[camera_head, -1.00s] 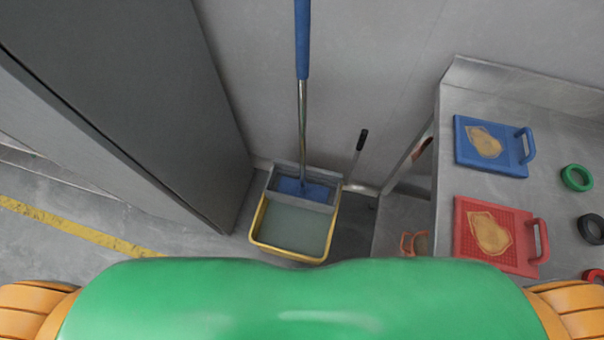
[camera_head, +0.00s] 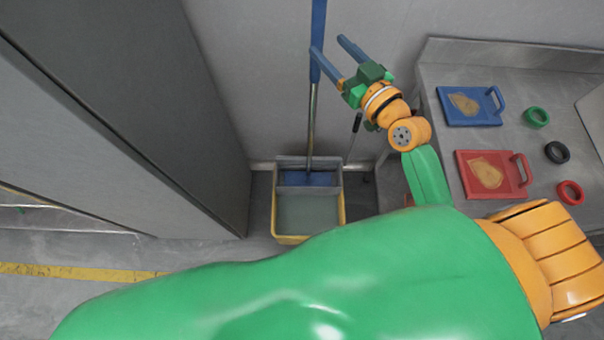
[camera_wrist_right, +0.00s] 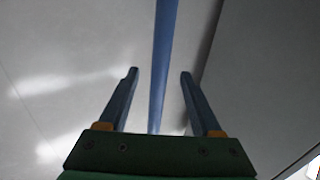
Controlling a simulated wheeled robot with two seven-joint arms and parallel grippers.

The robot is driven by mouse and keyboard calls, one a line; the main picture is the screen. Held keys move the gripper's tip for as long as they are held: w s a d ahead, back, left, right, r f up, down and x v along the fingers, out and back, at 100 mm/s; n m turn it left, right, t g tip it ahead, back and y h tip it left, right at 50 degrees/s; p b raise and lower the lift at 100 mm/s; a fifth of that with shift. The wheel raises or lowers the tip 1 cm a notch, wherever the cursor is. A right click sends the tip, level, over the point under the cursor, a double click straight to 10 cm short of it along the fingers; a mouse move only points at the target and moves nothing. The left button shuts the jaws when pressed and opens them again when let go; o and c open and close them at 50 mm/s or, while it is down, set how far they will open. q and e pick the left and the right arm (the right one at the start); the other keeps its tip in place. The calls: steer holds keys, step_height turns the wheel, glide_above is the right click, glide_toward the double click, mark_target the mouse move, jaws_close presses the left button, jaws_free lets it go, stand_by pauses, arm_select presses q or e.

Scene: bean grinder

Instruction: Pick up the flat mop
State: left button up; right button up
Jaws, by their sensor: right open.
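The flat mop (camera_head: 312,100) stands upright against the wall, with a blue upper handle, a silver lower pole and a blue head. Its head is in the grey wringer part of a yellow-rimmed bucket (camera_head: 342,212). My right gripper (camera_head: 328,44) is open at the blue upper handle; one finger overlaps the handle in the head view. In the right wrist view, the blue handle (camera_wrist_right: 162,50) runs between the two open fingers (camera_wrist_right: 160,73), touching neither visibly. How deep it sits between them is hard to tell. My left gripper is not in view.
A metal counter (camera_head: 440,95) on the right holds a blue board (camera_head: 480,116), a red board (camera_head: 515,190) and several rings. A thin black-gripped handle (camera_head: 356,123) stands beside the bucket. A tall grey cabinet (camera_head: 150,100) stands close on the left.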

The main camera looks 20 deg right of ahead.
mark_target(321, 43)
steer(key=x, duration=0.2)
steer(key=f+x, duration=0.1)
steer(key=x, duration=0.2)
steer(key=shift+w+p, duration=0.3)
steer(key=shift+p, duration=0.1)
steer(key=shift+a+f, duration=0.1)
steer(key=shift+a, duration=0.1)
steer(key=shift+d, duration=0.15)
steer(key=c, duration=1)
jaws_close()
